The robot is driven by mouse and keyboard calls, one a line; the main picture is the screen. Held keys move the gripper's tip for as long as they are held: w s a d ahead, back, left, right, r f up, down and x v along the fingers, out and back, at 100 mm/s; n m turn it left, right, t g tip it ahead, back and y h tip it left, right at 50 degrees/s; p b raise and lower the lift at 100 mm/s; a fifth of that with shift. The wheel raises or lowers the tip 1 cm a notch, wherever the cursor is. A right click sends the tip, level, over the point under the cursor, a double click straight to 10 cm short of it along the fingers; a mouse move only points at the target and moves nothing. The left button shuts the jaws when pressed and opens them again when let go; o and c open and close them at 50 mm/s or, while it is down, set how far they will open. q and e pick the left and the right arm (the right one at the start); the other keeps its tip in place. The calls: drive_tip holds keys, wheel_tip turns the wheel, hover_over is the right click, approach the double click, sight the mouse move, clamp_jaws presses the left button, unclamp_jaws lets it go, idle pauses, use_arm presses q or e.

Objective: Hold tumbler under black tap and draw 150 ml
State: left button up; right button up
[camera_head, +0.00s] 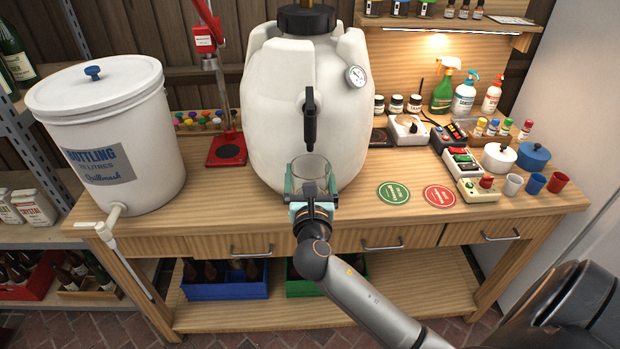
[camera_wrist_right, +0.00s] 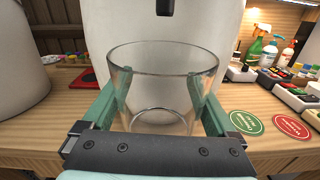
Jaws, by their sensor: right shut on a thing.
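A clear glass tumbler (camera_head: 311,168) is held upright in my right gripper (camera_head: 312,190), below the black tap (camera_head: 309,118) on the big white fermenter (camera_head: 290,90). In the right wrist view the tumbler (camera_wrist_right: 163,85) sits between the two green fingers of the right gripper (camera_wrist_right: 160,100), and I see no liquid in it. The tip of the black tap (camera_wrist_right: 165,8) shows above and behind the tumbler's rim, apart from it. Whether the tap is open cannot be told; no stream shows. My left gripper is not in view.
A white bottling bucket (camera_head: 120,130) with its own white tap stands at the left. Green and red coasters (camera_head: 394,193) lie right of the fermenter. Small cups (camera_head: 535,183), switch boxes and spray bottles stand further right. The front bench edge (camera_head: 350,217) is mostly clear.

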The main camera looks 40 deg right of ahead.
drive_tip(key=shift+w+d, duration=0.15)
drive_tip(key=shift+w, duration=0.1)
drive_tip(key=shift+p+v, duration=0.45)
drive_tip(key=shift+v, duration=1)
drive_tip(key=p+v, duration=0.1)
drive_tip(key=v, duration=0.4)
drive_tip(key=s+a+r+n+t+y, duration=0.3)
drive_tip(key=a+n+y, duration=0.3)
drive_tip(key=a+y, duration=0.3)
drive_tip(key=shift+s+a+r+n+y, duration=0.2)
drive_tip(key=shift+s+r+n+y, duration=0.1)
drive_tip(key=shift+r+y, duration=0.1)
drive_tip(key=shift+d, duration=0.1)
